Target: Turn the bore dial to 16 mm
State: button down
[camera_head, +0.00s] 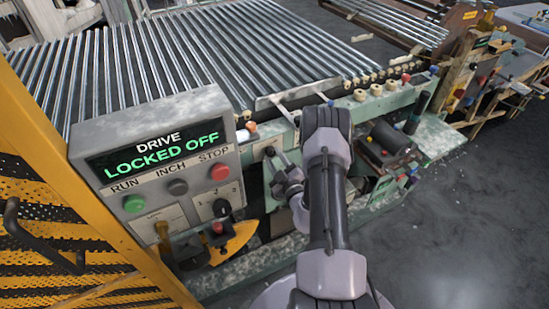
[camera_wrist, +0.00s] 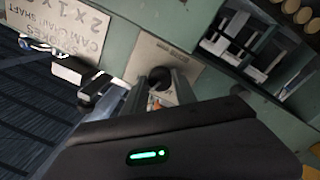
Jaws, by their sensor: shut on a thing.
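My gripper (camera_head: 273,155) reaches to the pale green front panel of the machine in the head view. In the wrist view its two grey fingers (camera_wrist: 161,88) are closed around a dark round knob, the bore dial (camera_wrist: 159,76). The dial sits on a beige plate (camera_wrist: 150,55) fixed to the green panel. The fingers and gripper body hide much of the dial and the lower plate. I cannot read a scale or pointer, so the dial's setting cannot be told.
A control box (camera_head: 160,150) left of my arm reads "DRIVE LOCKED OFF", with run, inch and stop buttons. A yellow guard (camera_head: 50,160) stands at the far left. The floor (camera_head: 460,220) at right is clear.

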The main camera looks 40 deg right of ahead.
jog(key=n, duration=0.6)
jog(key=shift+d+n+t+y, duration=0.1)
jog(key=shift+n+t+y, duration=0.2)
jog(key=shift+n, duration=0.1)
jog(key=n, duration=0.5)
jog(key=shift+r+b, duration=0.1)
jog(key=shift+b, duration=0.3)
jog(key=shift+n+y, duration=0.3)
jog(key=shift+n, duration=0.2)
jog(key=shift+d, duration=0.1)
jog(key=c, duration=1)
grip_release()
jog(key=p+v, duration=0.3)
jog(key=v, duration=1.4)
jog(key=shift+s, duration=0.2)
